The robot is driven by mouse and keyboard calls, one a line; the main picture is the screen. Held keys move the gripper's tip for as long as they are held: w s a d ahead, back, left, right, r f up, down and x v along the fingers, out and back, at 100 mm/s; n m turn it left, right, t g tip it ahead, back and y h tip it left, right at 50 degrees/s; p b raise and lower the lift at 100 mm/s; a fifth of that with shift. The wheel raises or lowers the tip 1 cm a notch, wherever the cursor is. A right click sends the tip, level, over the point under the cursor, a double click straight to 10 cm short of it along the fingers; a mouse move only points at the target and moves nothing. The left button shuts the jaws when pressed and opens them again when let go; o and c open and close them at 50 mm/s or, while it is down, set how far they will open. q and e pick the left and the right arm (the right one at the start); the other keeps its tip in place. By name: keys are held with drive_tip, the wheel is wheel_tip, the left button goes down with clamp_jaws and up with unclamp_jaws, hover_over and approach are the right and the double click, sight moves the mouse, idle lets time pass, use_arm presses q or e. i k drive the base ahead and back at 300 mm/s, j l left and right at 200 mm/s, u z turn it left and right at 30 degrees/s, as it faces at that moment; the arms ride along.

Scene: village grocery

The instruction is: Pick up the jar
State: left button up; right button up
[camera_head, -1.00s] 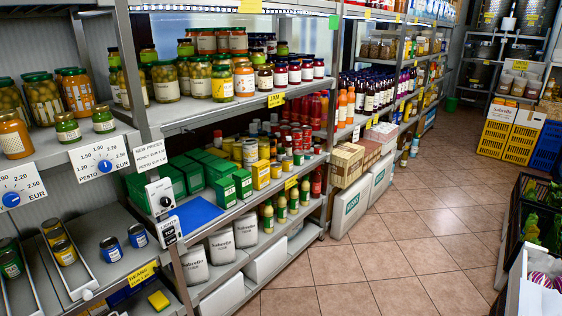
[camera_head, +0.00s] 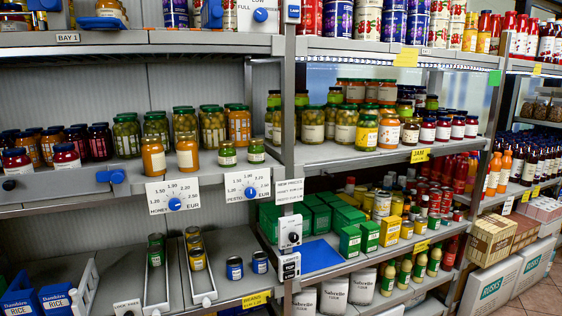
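Many jars stand on the shelves, and the view does not single one out. On the middle shelf at left, two orange jars (camera_head: 187,155) stand near the front edge, with two small green-lidded jars (camera_head: 227,154) to their right. Yellow-labelled jars (camera_head: 197,260) sit in one sloped grey rail, and green-lidded jars (camera_head: 156,250) in another. Tall green-lidded jars (camera_head: 212,127) stand behind the orange ones. Neither of my grippers shows.
Dials with price scales (camera_head: 174,194) hang on the shelf edge. A grey post (camera_head: 289,100) divides the two bays. A blue mat (camera_head: 319,255) lies on the right bay's lower shelf. Blue rice packs (camera_head: 55,299) stand at lower left. Tiled floor (camera_head: 541,298) shows at lower right.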

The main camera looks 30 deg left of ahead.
sight(153, 153)
drive_tip(key=u, duration=1.6)
drive_tip(key=l, duration=0.2)
drive_tip(key=i+u, duration=0.05)
